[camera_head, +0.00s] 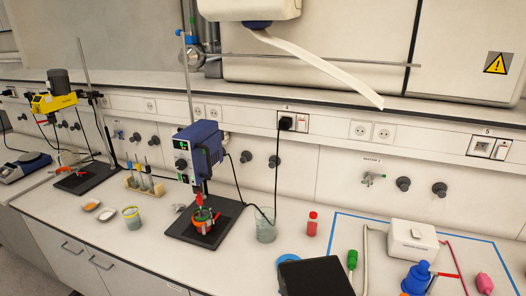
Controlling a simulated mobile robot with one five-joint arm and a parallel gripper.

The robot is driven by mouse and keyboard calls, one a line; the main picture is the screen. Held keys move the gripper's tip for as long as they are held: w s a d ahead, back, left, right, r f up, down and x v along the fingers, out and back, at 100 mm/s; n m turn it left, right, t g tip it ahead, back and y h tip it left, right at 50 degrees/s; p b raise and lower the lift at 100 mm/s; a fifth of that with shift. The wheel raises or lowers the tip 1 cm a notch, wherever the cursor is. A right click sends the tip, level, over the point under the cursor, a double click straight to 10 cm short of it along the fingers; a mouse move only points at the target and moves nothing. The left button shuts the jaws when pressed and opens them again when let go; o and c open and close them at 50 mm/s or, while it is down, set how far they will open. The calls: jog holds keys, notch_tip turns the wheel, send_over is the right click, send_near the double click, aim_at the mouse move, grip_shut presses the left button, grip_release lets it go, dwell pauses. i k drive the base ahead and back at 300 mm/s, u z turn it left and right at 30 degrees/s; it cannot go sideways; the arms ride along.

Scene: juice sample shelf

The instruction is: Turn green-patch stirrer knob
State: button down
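A blue overhead stirrer (207,150) is clamped to an upright rod near the middle of the bench. Its dark front panel has small green lit marks near the top and a round dark knob (181,164) below them. Which mark is the green patch is too small to tell, and so is the knob's setting. A second stirrer, yellow (52,103) with a dark motor top, stands at the far left.
A black cable hangs behind. A white strip (320,68) slants down from above.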

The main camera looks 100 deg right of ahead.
aim_at(181, 163)
jog(key=z, duration=2.5)
jog(key=k, duration=0.55)
jog(key=z, duration=0.4)
jog(key=i, duration=0.5)
jog(key=z, duration=0.15)
jog(key=k, duration=0.7)
jog(key=u, duration=0.25)
jog(key=i, duration=0.7)
jog(key=z, duration=0.15)
